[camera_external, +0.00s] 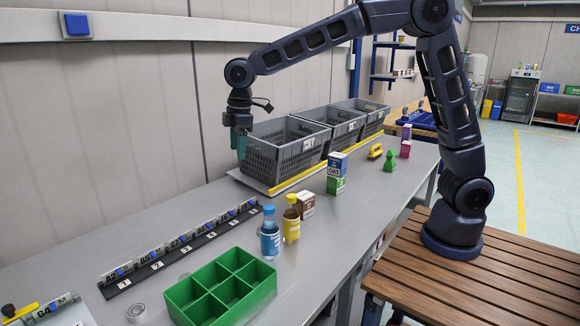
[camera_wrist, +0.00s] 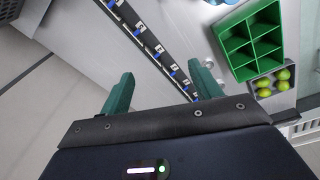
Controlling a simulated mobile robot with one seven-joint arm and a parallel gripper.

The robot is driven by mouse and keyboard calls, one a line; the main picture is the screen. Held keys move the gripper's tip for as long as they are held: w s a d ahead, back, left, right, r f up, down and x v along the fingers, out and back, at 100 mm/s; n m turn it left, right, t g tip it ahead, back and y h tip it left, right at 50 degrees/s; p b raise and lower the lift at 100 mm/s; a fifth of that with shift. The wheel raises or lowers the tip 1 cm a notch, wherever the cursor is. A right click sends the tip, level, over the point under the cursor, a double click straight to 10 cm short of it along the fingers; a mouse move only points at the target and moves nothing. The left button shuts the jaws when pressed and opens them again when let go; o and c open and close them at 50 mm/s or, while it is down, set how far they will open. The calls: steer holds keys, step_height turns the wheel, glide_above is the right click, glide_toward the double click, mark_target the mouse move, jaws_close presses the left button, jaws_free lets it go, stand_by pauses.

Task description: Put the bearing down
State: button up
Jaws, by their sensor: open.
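A small grey metal ring, which looks like the bearing (camera_external: 136,313), lies on the grey table just left of the green divided tray (camera_external: 222,290) in the external view. My gripper (camera_external: 241,145) is far from it, raised beside the nearest grey crate and pointing down. In the wrist view my gripper (camera_wrist: 162,82) has its two green fingers spread apart with nothing between them. The green tray (camera_wrist: 250,42) shows there at upper right. A pale round shape near the right fingertip is too small to identify for sure.
A black numbered rail (camera_external: 180,249) with labelled holders runs along the table. Grey crates (camera_external: 287,150) stand behind a yellow strip. Blue (camera_external: 270,235) and yellow (camera_external: 291,220) bottles and small boxes (camera_external: 336,173) stand toward the front edge. The table between rail and bottles is mostly clear.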

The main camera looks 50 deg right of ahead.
steer(key=s+d+r+m+t, duration=0.1)
steer(key=s+d+r+m, duration=0.2)
steer(key=d, duration=0.6)
steer(key=s+d+r+m, duration=0.1)
steer(key=s+d+r, duration=0.3)
steer(key=d, duration=0.6)
steer(key=s+d+r+m+t, duration=0.1)
steer(key=s+d+r+m, duration=0.15)
steer(key=s+d, duration=0.45)
steer(key=s+d+f+m, duration=0.3)
steer(key=s+d, duration=0.5)
steer(key=s, duration=0.1)
steer(key=s+d+f+m+t, duration=0.1)
steer(key=s+d+f+m, duration=0.1)
steer(key=s+d, duration=0.7)
steer(key=shift+s+d+f+m+h, duration=0.15)
steer(key=shift+s+f+m+h, duration=0.2)
steer(key=shift+m, duration=0.4)
steer(key=shift+o, duration=0.5)
steer(key=shift+w, duration=0.2)
